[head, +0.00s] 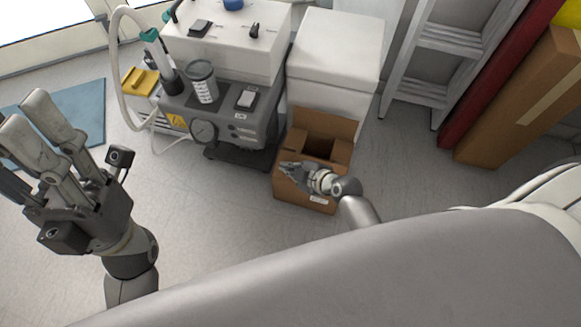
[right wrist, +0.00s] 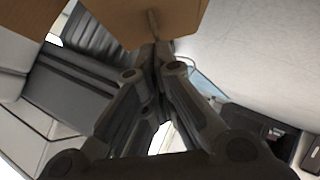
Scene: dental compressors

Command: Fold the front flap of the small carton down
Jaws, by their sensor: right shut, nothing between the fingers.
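The small brown carton (head: 325,125) stands on the floor in the middle of the head view, its top open onto a dark inside. Its back flap stands up. My right gripper (head: 287,169) is shut and empty at the carton's near side, by its front rim. The gripper and wrist cover part of the front, so how the front flap lies is unclear. In the right wrist view, the shut fingertips (right wrist: 153,58) are close to brown cardboard (right wrist: 125,15); contact cannot be told. My left gripper (head: 30,122) is open and empty at the left, far from the carton.
A grey compressor unit (head: 240,128) with a gauge stands left of the carton. A white box (head: 335,50) stands behind it. A ladder (head: 440,50) and a tall brown box (head: 510,110) are at the right. Floor is free left of the carton.

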